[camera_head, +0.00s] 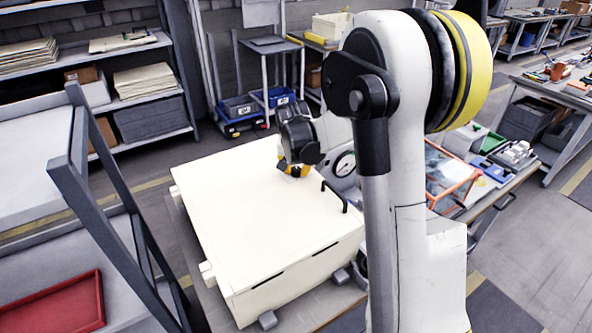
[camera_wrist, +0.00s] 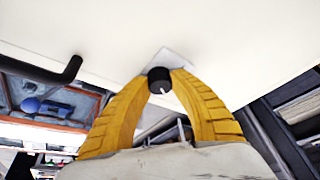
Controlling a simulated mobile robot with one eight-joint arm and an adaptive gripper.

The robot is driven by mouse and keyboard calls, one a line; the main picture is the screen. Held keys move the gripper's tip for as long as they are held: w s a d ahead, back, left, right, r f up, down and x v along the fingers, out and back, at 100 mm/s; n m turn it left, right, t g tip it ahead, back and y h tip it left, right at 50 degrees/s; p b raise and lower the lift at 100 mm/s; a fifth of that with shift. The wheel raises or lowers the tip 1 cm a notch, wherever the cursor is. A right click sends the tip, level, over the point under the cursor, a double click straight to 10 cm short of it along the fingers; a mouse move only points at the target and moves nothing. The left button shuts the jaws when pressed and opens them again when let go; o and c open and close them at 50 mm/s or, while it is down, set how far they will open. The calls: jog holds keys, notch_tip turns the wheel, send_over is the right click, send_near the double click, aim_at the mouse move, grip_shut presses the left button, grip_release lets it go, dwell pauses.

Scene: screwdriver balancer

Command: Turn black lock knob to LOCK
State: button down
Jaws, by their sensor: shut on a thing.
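The black lock knob (camera_wrist: 159,80) shows in the wrist view, on a light square plate (camera_wrist: 174,58) fixed to the cream cabinet (camera_wrist: 245,45). A white mark runs on the knob's face toward its lower right. The yellow fingers of my gripper (camera_wrist: 160,84) are shut on the knob, one on each side. In the head view the cream cabinet (camera_head: 235,220) stands in the middle, and my gripper (camera_head: 293,170) is at its far top edge. The knob is hidden there behind my gripper. No LOCK lettering is readable.
A black handle (camera_head: 334,195) stands out from the cabinet near my gripper; it also shows in the wrist view (camera_wrist: 60,72). A dark post frame (camera_head: 100,190) and a red tray (camera_head: 60,305) are at the left. A cluttered bench (camera_head: 490,190) is at the right.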

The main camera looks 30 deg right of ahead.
jog(key=n+y, duration=0.1)
jog(key=n, duration=0.2)
jog(key=n+y, duration=0.1)
jog(key=n, duration=0.3)
jog(key=shift+d+t+y, duration=0.15)
jog(key=shift+t+y, duration=0.25)
jog(key=n+y, duration=0.1)
jog(key=n, duration=0.3)
jog(key=shift+n+g+y, duration=0.6)
jog(key=shift+n+y, duration=0.3)
jog(key=shift+n, duration=1.2)
jog(key=c, duration=1.1)
grip_release()
jog(key=shift+w, duration=0.1)
jog(key=v, duration=1.2)
